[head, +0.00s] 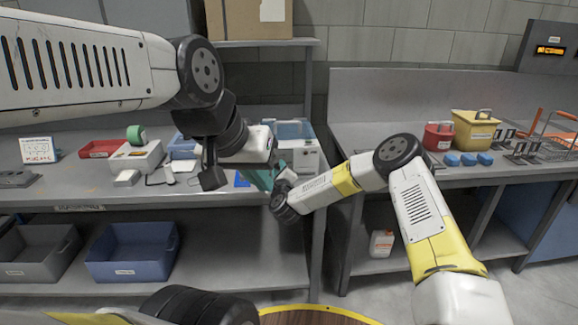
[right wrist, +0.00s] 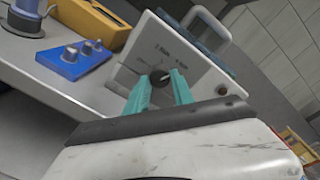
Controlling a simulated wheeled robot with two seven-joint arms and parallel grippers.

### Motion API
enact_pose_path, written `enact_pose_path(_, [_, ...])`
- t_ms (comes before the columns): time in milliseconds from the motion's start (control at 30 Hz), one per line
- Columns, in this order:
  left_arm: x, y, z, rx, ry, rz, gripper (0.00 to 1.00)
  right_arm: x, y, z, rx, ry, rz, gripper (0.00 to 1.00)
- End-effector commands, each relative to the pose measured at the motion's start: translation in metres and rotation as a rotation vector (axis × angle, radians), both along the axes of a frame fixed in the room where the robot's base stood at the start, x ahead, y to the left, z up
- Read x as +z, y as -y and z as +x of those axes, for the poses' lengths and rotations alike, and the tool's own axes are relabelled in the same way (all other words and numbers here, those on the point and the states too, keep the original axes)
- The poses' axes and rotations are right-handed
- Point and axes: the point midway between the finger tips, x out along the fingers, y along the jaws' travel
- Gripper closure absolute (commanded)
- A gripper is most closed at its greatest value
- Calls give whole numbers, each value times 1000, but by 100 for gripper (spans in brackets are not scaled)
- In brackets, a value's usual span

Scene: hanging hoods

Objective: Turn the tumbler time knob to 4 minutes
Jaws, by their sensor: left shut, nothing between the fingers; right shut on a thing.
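The tumbler is a white box with a teal lid and handle, standing at the right end of the left bench in the head view (head: 305,152). Its front panel fills the middle of the right wrist view (right wrist: 185,72). The dark round time knob (right wrist: 157,78) sits on that panel, with small printed marks above it too blurred to read. My right gripper (right wrist: 158,90) has its teal fingers on either side of the knob, shut on it. The knob is hidden in the head view.
A blue block with several small knobs (right wrist: 76,58) stands on the bench beside the tumbler. A red tray (head: 100,149) and a white device with a green roll (head: 136,156) are farther left. The right bench holds a red box (head: 438,136) and a yellow box (head: 474,130).

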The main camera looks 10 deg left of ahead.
Motion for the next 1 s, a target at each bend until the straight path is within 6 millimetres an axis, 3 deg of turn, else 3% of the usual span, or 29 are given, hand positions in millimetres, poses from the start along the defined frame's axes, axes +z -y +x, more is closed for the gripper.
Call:
enact_pose_path(33, [0,0,0,0,0,0,100,-2,1,0,-1,-3,-2,69])
enact_pose_path(133, [0,0,0,0,0,0,100,-2,1,0,-1,-3,-2,49])
enact_pose_path(533, [0,0,0,0,0,0,100,-1,2,-6,1,-2,-2,49])
enact_pose_path(1000, [0,0,0,0,0,0,100,2,23,-70,1,-2,-2,49])
